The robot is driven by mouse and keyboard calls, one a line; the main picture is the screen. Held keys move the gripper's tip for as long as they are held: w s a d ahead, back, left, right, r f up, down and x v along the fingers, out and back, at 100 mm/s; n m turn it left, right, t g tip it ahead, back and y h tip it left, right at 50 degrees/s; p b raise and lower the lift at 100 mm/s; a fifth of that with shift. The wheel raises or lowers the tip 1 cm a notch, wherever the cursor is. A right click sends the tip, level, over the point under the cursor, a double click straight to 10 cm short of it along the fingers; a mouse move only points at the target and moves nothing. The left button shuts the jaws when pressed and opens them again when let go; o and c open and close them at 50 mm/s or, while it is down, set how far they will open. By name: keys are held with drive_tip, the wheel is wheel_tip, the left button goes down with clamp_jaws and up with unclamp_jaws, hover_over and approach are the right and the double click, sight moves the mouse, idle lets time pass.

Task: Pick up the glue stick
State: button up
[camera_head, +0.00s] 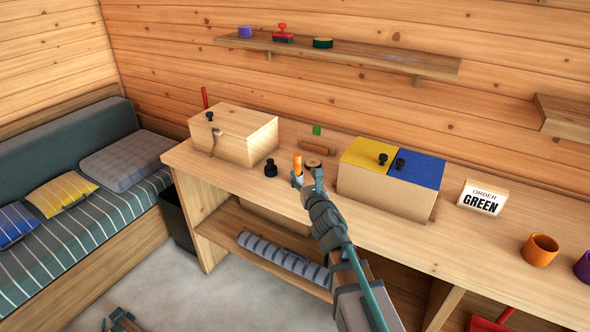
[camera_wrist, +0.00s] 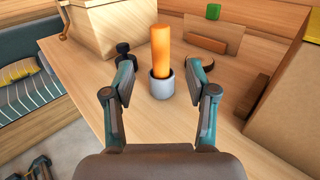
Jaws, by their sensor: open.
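The glue stick looks to be the orange cylinder (camera_wrist: 161,50), standing upright in a grey cup-like base (camera_wrist: 161,86) on the workbench. I cannot tell whether the base is part of it. The orange cylinder also shows in the head view (camera_head: 297,162), just left of my gripper (camera_head: 308,182). In the wrist view my gripper (camera_wrist: 166,88) is open and empty. Its two fingers are spread to the left and right of the grey base, which appears between and slightly beyond the tips. No contact is visible.
A black knob-topped object (camera_head: 271,168) stands close on the left, near a wooden box (camera_head: 240,135). A round wooden-and-dark piece (camera_head: 313,165) lies close on the right. The box with yellow and blue lids (camera_head: 380,195) stands further right. A green block (camera_head: 317,130) is behind.

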sight(298, 164)
drive_tip(key=x, duration=0.4)
drive_tip(key=p+x, duration=0.1)
drive_tip(key=x, duration=0.3)
drive_tip(key=shift+w+a+f, duration=0.1)
drive_tip(key=shift+w+f, duration=0.15)
drive_tip(key=shift+w, duration=0.05)
clamp_jaws()
